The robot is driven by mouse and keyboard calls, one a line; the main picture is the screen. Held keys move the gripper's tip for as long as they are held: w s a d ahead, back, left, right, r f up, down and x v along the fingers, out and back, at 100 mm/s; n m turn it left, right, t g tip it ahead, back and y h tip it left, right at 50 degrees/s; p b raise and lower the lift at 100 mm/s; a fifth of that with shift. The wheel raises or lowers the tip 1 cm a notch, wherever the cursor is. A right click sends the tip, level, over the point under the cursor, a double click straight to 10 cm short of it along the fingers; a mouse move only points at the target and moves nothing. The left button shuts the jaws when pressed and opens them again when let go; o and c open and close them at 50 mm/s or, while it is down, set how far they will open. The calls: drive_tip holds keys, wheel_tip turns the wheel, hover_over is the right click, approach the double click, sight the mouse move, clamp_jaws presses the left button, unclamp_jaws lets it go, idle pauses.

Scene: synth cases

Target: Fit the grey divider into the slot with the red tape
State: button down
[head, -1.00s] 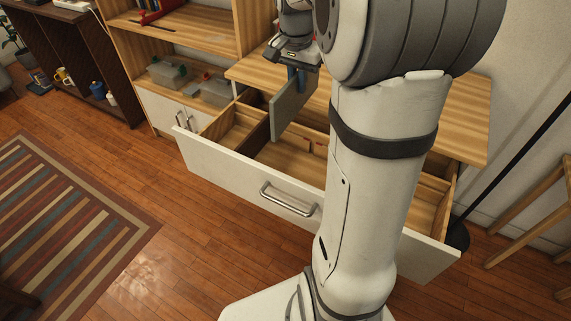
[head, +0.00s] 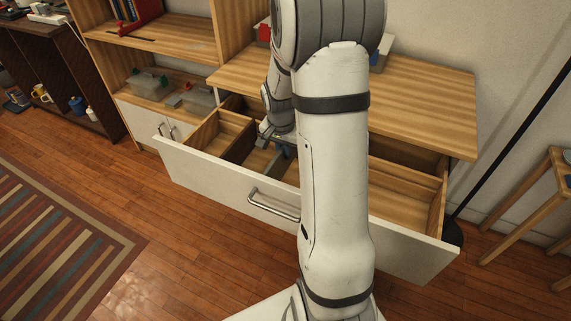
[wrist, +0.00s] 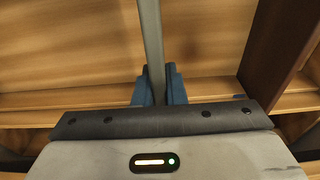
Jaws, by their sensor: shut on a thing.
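The grey divider shows edge-on in the wrist view (wrist: 151,40) as a narrow strip running up from between the blue fingers. My gripper (wrist: 158,88) is shut on it. In the head view my gripper (head: 280,146) is low, inside the open drawer (head: 215,185), left of my arm. The divider is mostly hidden there by the gripper and the drawer front. I see no red tape or slot in either current view. I cannot tell whether the divider's lower edge touches the drawer floor or sits in a slot.
A dark brown partition (wrist: 284,45) stands right of the divider in the wrist view. The drawer has wooden compartments at left (head: 222,132) and right (head: 405,190). My arm covers the drawer's middle. The wooden top (head: 425,105) lies behind, above the drawer.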

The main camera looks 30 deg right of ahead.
sight(284, 163)
drive_tip(key=shift+f+b, duration=0.35)
drive_tip(key=shift+f, duration=2.2)
drive_tip(key=shift+f, duration=0.1)
drive_tip(key=shift+f, duration=0.15)
drive_tip(key=c, duration=1.5)
unclamp_jaws()
